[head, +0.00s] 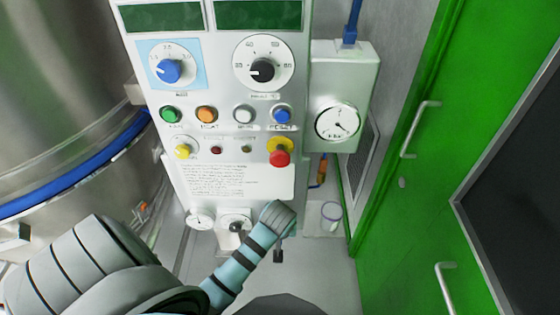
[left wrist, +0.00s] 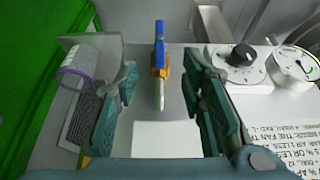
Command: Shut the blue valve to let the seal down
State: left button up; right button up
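The blue valve (left wrist: 160,62) shows in the left wrist view with a blue upper part, an orange body and a pale lower end, all in one upright line. In the head view it is a small orange and blue piece (head: 321,172) below the gauge box. My left gripper (left wrist: 161,72) is open, one finger on each side of the valve in the picture. No contact shows, and the depth between fingers and valve is hard to judge. In the head view my left arm reaches in before the panel's lower edge, its fingers mostly hidden. My right gripper is in neither view.
A control panel (head: 225,180) with knobs and buttons stands ahead. A gauge (head: 338,122) is on the white box at its right. A clear cup (left wrist: 78,65) stands beside the valve. A green door (head: 400,220) is on the right, a steel vessel (head: 60,80) on the left.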

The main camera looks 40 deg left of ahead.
pick_arm(q)
jog(key=b+x, duration=0.4)
jog(key=x, duration=0.9)
jog(key=shift+f+b, duration=0.35)
jog(key=shift+b, duration=0.05)
jog(key=shift+c, duration=0.4)
grip_shut()
